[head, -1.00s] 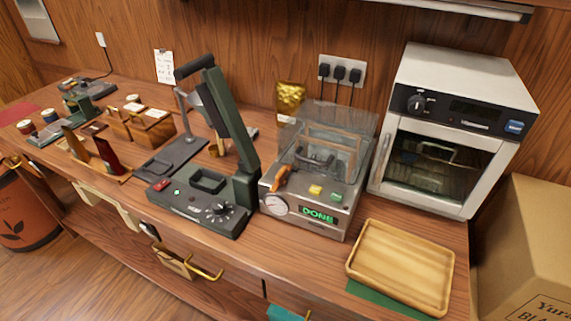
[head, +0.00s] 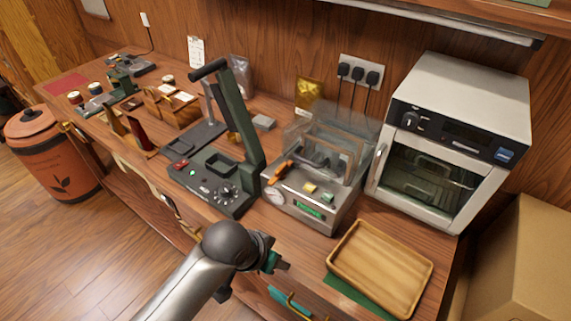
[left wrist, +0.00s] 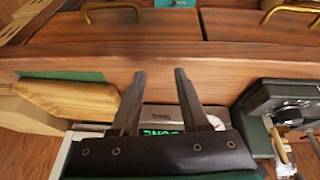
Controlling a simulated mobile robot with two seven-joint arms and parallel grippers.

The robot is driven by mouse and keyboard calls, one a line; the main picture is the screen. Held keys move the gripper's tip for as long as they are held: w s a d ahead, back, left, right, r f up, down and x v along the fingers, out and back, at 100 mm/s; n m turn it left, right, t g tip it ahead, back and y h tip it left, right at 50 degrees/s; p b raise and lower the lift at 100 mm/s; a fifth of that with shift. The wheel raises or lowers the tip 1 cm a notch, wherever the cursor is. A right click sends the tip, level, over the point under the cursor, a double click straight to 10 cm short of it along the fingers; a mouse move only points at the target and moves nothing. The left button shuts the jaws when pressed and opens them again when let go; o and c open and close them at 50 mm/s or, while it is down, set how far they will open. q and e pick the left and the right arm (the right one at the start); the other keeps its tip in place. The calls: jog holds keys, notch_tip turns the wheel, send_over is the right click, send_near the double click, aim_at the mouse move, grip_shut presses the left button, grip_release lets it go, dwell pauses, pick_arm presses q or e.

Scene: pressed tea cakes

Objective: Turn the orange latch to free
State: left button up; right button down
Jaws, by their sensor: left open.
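The orange latch (head: 279,173) sits on the left front part of the grey machine (head: 299,205) and slants up to the right in the head view. The machine has a lit green display (head: 309,211) and a clear cover (head: 340,124) at the back. My left gripper (head: 278,263) is in front of the counter edge, below and apart from the latch. In the left wrist view the left gripper (left wrist: 160,75) has its two fingers apart with nothing between them. Part of the display (left wrist: 163,133) shows behind them; the latch cannot be made out there. My right gripper is out of view.
A dark green press (head: 215,180) with a raised arm stands just left of the machine. A wooden tray (head: 380,265) lies at the right front, and a white oven (head: 450,140) stands behind it. Drawers with brass handles (left wrist: 111,8) are under the counter edge.

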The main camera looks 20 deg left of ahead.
pick_arm(q)
jog(key=w+r+m, duration=0.1)
jog(key=w+r, duration=0.8)
jog(key=r, duration=0.2)
jog(key=p, duration=0.2)
send_near(280, 167)
jog(key=shift+y, duration=0.4)
jog(key=x, duration=0.3)
jog(key=b+x, duration=0.1)
jog(key=x, duration=0.2)
jog(key=b+x, duration=0.1)
jog(key=x, duration=0.2)
jog(key=shift+d, duration=0.35)
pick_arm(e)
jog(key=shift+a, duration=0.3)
pick_arm(q)
grip_shut()
